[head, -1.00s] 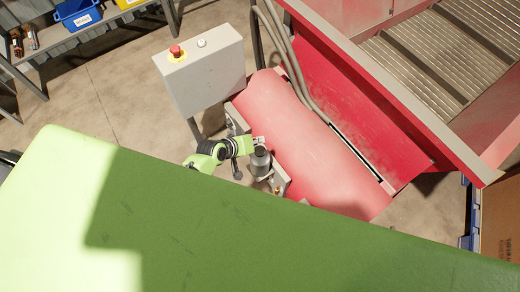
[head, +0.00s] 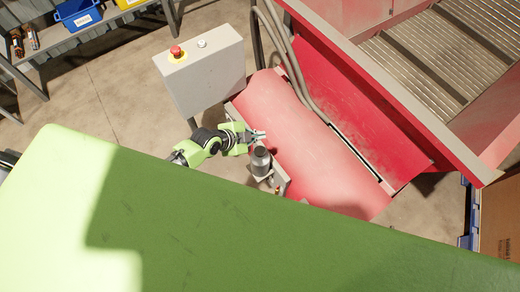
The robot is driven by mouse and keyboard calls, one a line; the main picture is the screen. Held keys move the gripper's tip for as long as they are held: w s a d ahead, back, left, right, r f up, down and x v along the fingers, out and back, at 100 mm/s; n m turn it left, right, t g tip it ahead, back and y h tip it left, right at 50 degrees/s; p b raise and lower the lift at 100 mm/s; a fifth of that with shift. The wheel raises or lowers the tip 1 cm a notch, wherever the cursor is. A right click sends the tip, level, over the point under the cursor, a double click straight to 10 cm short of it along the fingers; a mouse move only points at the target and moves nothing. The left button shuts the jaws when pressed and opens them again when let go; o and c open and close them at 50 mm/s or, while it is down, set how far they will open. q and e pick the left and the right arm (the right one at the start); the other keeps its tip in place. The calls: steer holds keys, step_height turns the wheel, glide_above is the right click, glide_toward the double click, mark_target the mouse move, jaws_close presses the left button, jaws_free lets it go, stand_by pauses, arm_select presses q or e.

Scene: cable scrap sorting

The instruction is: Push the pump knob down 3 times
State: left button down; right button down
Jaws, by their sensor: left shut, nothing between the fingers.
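The pump (head: 261,160) is a small dark grey cylinder on a bracket at the near side of the red machine. Its round top faces up toward me; I cannot tell how far down the knob is. My left gripper (head: 262,134) is shut and empty, just above and behind the pump in the picture, apart from its top. My right gripper is not in view.
A grey control box (head: 205,75) with a red button stands left of the machine. The red rounded cover (head: 310,140) lies right behind the gripper. A large green surface (head: 220,230) fills the foreground. A blue bin (head: 78,14) sits on a shelf at upper left.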

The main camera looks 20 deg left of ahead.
mark_target(259, 152)
arm_select(q)
steer(key=shift+m, duration=0.4)
step_height(259, 152, down, 9)
steer(key=b, duration=0.8)
steer(key=shift+r, duration=0.1)
stand_by(1.1)
steer(key=shift+f+b, duration=0.4)
steer(key=shift+s+f+b, duration=0.2)
steer(key=shift+f+b, duration=1.1)
steer(key=shift+f, duration=0.2)
stand_by(1.1)
steer(key=shift+r, duration=0.1)
steer(key=shift+w+r+p, duration=0.1)
steer(key=shift+r+p, duration=1.55)
steer(key=shift+r, duration=0.15)
